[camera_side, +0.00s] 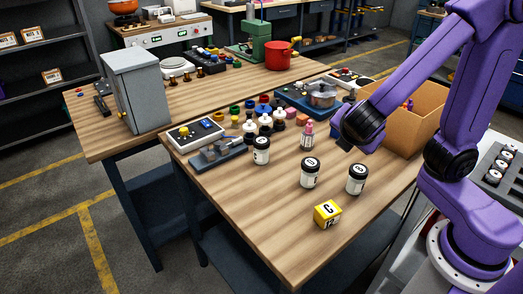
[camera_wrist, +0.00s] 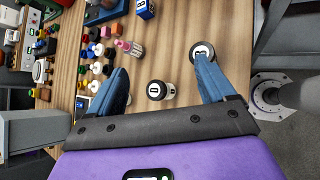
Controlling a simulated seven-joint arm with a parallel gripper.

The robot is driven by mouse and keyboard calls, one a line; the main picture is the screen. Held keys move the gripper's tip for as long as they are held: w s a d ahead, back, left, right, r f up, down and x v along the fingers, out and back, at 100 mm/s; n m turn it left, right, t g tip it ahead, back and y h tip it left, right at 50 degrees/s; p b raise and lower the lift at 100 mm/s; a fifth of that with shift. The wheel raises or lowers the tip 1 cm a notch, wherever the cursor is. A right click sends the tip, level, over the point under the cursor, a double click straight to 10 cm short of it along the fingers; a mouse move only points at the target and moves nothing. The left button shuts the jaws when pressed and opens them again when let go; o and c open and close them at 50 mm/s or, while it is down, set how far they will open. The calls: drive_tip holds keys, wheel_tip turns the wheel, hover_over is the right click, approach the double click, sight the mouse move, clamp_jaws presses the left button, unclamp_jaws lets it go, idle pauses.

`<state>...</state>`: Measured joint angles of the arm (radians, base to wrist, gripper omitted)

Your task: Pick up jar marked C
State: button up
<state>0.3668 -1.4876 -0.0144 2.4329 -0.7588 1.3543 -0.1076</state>
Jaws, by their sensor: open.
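Three white jars with black lids stand upright on the wooden table: a left jar (camera_side: 261,151), a middle jar (camera_side: 310,173) and a right jar (camera_side: 356,179). Their lid marks are too small to read surely in the side view. In the wrist view, one lid reads like D or 0 (camera_wrist: 157,90) and another like B or 8 (camera_wrist: 202,50); I cannot make out a C on either. My gripper (camera_wrist: 161,64) is open and empty above the table, its blue fingers spread. The right finger partly covers the B-like jar. In the side view, my arm mostly hides the gripper.
A yellow block marked C (camera_side: 327,214) lies near the table's front edge. A pink bottle (camera_side: 307,136) stands behind the jars, beside several small bottles and coloured pieces. A cardboard box (camera_side: 408,125) is at the right. Bare wood lies around the jars.

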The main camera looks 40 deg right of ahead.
drive_tip(key=w+a+r+n+t, duration=0.1)
drive_tip(key=w+a+n+t, duration=0.9)
drive_tip(key=a+n+t, duration=0.15)
approach(264, 146)
drive_tip(key=shift+n+g+y, duration=0.35)
drive_tip(key=shift+g+y, duration=0.05)
drive_tip(key=shift+g, duration=0.05)
drive_tip(key=x, duration=0.8)
drive_tip(key=r+x, duration=0.1)
drive_tip(key=x, duration=0.3)
drive_tip(key=shift+w+d, duration=0.2)
drive_tip(key=shift+w, duration=0.15)
drive_tip(key=c, duration=1.2)
